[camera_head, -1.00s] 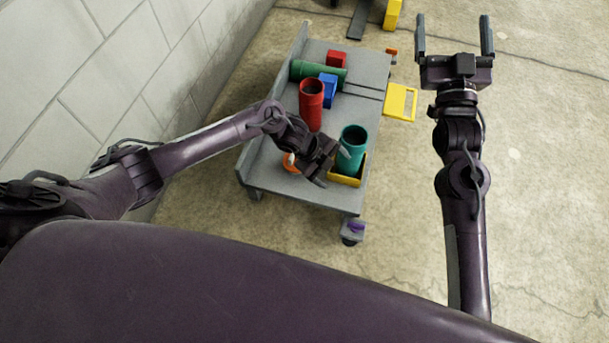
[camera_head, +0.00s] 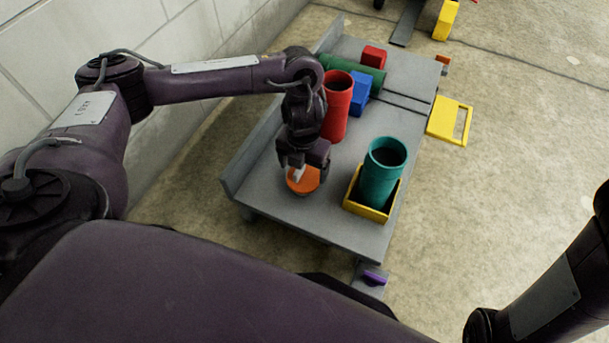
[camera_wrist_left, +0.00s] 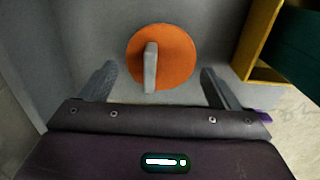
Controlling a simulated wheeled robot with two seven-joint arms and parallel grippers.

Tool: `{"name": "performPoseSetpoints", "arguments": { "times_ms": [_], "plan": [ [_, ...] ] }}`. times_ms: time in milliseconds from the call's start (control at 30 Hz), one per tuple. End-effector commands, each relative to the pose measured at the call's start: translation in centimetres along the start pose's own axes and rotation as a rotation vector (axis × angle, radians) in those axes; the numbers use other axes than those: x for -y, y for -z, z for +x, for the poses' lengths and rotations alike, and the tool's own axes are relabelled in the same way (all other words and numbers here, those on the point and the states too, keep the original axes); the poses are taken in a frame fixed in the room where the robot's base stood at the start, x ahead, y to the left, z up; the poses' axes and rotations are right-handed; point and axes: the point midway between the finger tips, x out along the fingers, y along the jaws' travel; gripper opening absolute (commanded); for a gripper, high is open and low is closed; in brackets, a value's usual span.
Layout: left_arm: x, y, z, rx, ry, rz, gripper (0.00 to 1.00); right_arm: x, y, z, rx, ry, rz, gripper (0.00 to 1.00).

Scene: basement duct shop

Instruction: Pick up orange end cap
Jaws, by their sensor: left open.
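The orange end cap (camera_head: 304,181) is a round disc with a grey upright tab on top, lying on the near left part of the grey cart top (camera_head: 276,205). In the left wrist view the cap (camera_wrist_left: 177,57) shows ahead of and between the fingers. My left gripper (camera_head: 301,172) is right above the cap in the head view. Its two fingers (camera_wrist_left: 160,85) are spread wide, one on each side of the tab, with nothing held. I cannot tell whether they touch the cap. My right gripper is out of view; only a part of my right arm shows at the lower right.
A teal pipe (camera_head: 382,172) stands in a yellow tray (camera_head: 367,210) right of the cap. A red pipe (camera_head: 338,106), a blue block (camera_head: 359,93), a green pipe (camera_head: 372,80) and a red block (camera_head: 374,56) are farther back. A wall borders the left.

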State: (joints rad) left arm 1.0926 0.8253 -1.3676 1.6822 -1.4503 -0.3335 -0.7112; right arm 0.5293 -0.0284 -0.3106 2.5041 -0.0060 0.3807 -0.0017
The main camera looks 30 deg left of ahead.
Motion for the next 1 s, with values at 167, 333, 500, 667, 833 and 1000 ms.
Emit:
{"name": "performPoseSetpoints", "arguments": {
  "times_ms": [167, 333, 500, 667, 833, 1000],
  "plan": [
    [0.0, 0.0, 2.0, 0.000, 0.001, -0.002, 0.84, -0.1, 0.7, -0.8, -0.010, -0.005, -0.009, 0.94],
    [0.1, 0.0, 4.6, 0.000, 0.002, -0.001, 0.84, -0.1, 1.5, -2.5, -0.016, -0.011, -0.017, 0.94],
    [0.1, -0.1, 5.2, 0.002, 0.003, -0.001, 0.84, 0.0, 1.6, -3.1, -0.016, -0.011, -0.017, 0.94],
    [0.1, -0.1, 5.0, 0.002, 0.002, -0.001, 0.84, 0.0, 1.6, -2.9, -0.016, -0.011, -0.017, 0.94],
    [0.1, -0.1, 5.0, 0.001, 0.002, -0.002, 0.64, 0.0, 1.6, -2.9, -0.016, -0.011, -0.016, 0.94],
    [0.1, -0.1, 5.0, 0.002, 0.002, -0.002, 0.56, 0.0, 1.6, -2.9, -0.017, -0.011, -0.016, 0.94]
  ]
}}
